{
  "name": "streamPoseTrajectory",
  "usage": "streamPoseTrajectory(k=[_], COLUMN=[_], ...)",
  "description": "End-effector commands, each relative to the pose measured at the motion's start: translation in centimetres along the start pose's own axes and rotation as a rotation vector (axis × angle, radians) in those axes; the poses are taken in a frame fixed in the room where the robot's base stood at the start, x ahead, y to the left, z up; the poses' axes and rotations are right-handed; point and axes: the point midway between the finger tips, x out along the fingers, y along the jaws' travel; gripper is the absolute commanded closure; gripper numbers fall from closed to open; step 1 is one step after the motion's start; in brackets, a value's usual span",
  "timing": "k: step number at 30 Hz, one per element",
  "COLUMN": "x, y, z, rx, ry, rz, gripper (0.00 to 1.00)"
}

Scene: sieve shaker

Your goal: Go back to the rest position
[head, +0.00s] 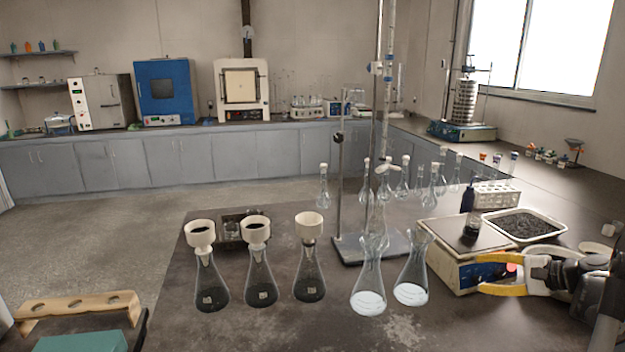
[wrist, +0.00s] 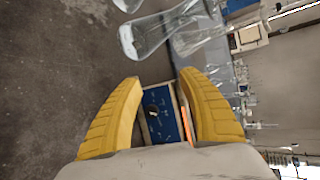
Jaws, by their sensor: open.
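My gripper (head: 503,274) is at the right of the head view, beside the front of the balance (head: 466,250). Its two yellow fingers are apart with nothing held between them. In the wrist view the open fingers of my gripper (wrist: 160,85) frame the blue front panel of the balance (wrist: 162,115). I cannot tell whether a finger touches the balance. A small dark-filled vessel (head: 472,226) stands on the balance's pan. The sieve shaker (head: 465,103) stands at the back right by the window.
Several flasks with funnels (head: 260,280) stand further left. A retort stand (head: 340,195) rises behind. A white tray of dark grains (head: 525,226) lies behind my gripper. A wooden rack (head: 75,306) is front left.

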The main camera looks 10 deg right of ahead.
Motion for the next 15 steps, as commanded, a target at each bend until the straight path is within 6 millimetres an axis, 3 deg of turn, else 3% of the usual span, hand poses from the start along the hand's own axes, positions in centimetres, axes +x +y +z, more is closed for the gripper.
streamPoseTrajectory(k=[1, 7, 11, 15], x=[1.3, 3.8, 3.8, 2.6], y=[-1.4, -3.3, -2.6, -0.4], z=[3.5, 15.6, 23.2, 30.3], rx=[-0.049, -0.286, -0.467, -0.685], ry=[-0.004, 0.014, 0.023, 0.033], rz=[0.054, 0.264, 0.381, 0.489], gripper=[0.52, 0.52, 0.52, 0.52])
